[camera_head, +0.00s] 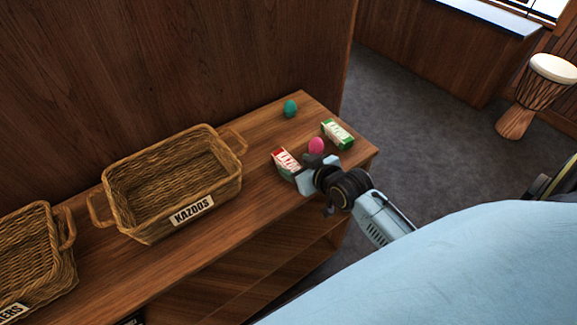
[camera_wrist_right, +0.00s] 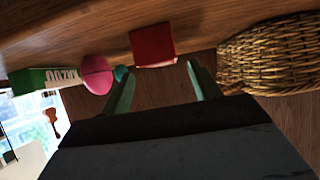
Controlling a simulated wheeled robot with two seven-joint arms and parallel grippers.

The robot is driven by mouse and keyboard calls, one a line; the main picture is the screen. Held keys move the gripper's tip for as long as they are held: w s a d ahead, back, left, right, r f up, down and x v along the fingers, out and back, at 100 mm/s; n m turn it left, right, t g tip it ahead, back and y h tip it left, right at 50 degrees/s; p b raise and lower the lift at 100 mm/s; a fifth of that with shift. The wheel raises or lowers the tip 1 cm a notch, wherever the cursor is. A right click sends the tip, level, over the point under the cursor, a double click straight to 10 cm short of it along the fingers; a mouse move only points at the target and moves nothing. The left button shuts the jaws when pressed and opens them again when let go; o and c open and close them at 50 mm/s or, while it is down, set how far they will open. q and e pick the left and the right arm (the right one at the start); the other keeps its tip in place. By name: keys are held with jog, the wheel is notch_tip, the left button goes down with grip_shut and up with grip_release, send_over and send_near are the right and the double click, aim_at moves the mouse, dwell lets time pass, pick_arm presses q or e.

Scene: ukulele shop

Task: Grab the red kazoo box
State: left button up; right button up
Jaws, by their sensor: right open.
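The red kazoo box (camera_head: 285,160), red with a white lettered face, stands on the wooden shelf right of the basket labelled KAZOOS. In the right wrist view its red side (camera_wrist_right: 152,46) shows just ahead of the fingers. My right gripper (camera_head: 303,178) is at the near side of the box, partly overlapping it in the head view. In the right wrist view the gripper (camera_wrist_right: 160,82) is open, with its two green-grey fingers apart and the red box beyond and between their tips. Nothing shows between the fingers. My left gripper is not in view.
A pink egg (camera_head: 316,146) and a green kazoo box (camera_head: 337,134) stand close to the right. A teal egg (camera_head: 290,108) is farther back. The wicker KAZOOS basket (camera_head: 221,137) is empty. Another basket (camera_head: 42,240) stands at left. The shelf (camera_head: 262,128) has bare wood behind the red box.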

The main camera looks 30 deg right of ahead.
aim_at(289, 163)
jog(key=x, duration=0.4)
jog(key=shift+w+a+f+b, duration=0.2)
jog(key=shift+w+b, duration=0.05)
jog(key=shift+b, duration=0.05)
